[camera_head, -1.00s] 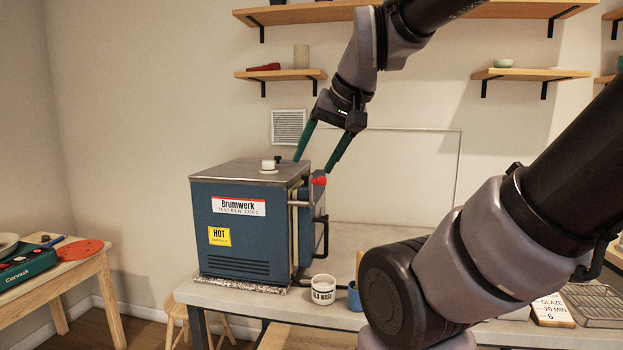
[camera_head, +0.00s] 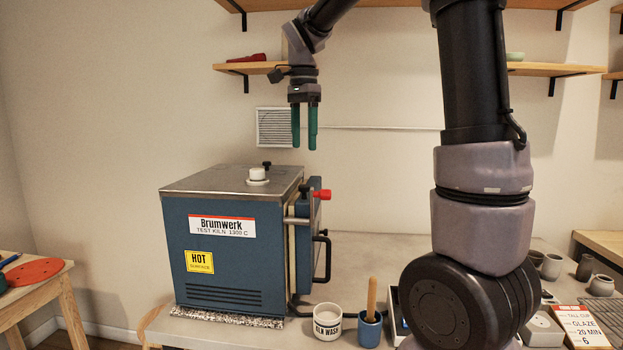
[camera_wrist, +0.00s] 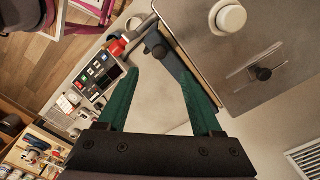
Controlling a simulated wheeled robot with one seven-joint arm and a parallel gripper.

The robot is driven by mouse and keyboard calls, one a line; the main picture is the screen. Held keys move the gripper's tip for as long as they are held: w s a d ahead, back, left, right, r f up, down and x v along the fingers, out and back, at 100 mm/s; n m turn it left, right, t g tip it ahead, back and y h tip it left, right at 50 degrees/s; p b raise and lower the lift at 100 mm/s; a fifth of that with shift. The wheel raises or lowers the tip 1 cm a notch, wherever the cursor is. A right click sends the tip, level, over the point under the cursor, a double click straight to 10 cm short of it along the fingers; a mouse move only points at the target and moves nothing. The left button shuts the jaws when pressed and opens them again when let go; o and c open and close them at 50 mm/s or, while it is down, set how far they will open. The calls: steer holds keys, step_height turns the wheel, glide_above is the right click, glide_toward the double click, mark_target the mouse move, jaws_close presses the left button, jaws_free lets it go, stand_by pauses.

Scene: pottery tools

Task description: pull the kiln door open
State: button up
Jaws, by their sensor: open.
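The blue kiln (camera_head: 225,250) stands on the bench at the left in the head view. Its door (camera_head: 312,240) is on its right side and looks closed, with a cream strip showing at the seam. A black bar handle (camera_head: 325,258) and a red knob (camera_head: 322,194) are on the door. My gripper (camera_head: 304,147) is open and empty, pointing down above the kiln's rear right edge, clear of it. In the wrist view, the door's top edge (camera_wrist: 172,60) runs beside the fingers (camera_wrist: 157,72), with the red knob (camera_wrist: 117,47) beyond. The handle is not discernible there.
A white cup (camera_head: 327,322) and a blue pot (camera_head: 370,330) with a wooden tool stand in front of the door. A white knob (camera_head: 257,174) sits on the kiln top. Wall shelves (camera_head: 250,68) hang behind. My arm hides part of the bench.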

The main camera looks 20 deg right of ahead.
mark_target(305, 186)
step_height(305, 186, down, 10)
steer(key=shift+f, duration=0.25)
stand_by(0.3)
jaws_close()
stand_by(1.3)
